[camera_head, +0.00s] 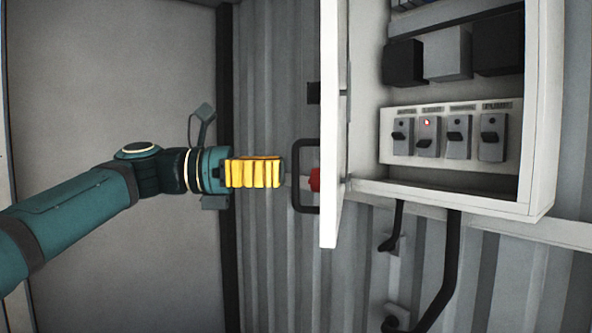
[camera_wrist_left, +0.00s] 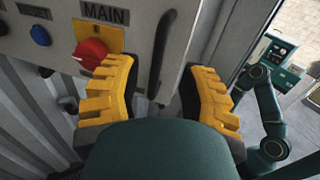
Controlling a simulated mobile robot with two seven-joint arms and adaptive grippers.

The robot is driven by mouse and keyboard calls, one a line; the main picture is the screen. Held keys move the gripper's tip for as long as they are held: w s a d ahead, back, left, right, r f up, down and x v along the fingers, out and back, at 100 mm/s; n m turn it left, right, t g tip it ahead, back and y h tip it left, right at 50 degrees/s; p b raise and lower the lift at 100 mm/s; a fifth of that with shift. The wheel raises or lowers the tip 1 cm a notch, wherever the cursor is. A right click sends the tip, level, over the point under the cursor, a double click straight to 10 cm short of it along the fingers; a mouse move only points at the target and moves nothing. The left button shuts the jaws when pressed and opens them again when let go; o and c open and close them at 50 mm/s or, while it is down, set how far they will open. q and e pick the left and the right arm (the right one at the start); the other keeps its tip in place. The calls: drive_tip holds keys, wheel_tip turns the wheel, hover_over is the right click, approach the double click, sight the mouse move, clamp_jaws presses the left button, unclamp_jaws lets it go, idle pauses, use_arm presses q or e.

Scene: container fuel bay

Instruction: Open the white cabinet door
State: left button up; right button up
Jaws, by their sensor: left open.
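The white cabinet door (camera_head: 335,120) stands swung out from the cabinet (camera_head: 543,130) and shows nearly edge-on, with the interior exposed. Its black handle (camera_head: 296,178) sticks out on the door's left face. My left gripper (camera_head: 282,172) is level with the handle, just left of it. In the left wrist view its two yellow fingers (camera_wrist_left: 163,72) are apart, and the handle (camera_wrist_left: 163,45) shows between them. I cannot tell whether a finger touches it. A red knob (camera_wrist_left: 91,52) on a yellow plate marked MAIN sits beside the handle. My right gripper does not show.
Inside the cabinet are a row of switches (camera_head: 458,138) and dark and grey boxes (camera_head: 447,53). Black conduits (camera_head: 447,265) run below it. A corrugated wall (camera_head: 275,80) lies behind the door. Blue and dark buttons (camera_wrist_left: 40,35) sit near the knob.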

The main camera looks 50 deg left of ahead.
use_arm(q)
drive_tip(key=v, duration=0.8)
drive_tip(key=shift+c, duration=0.4)
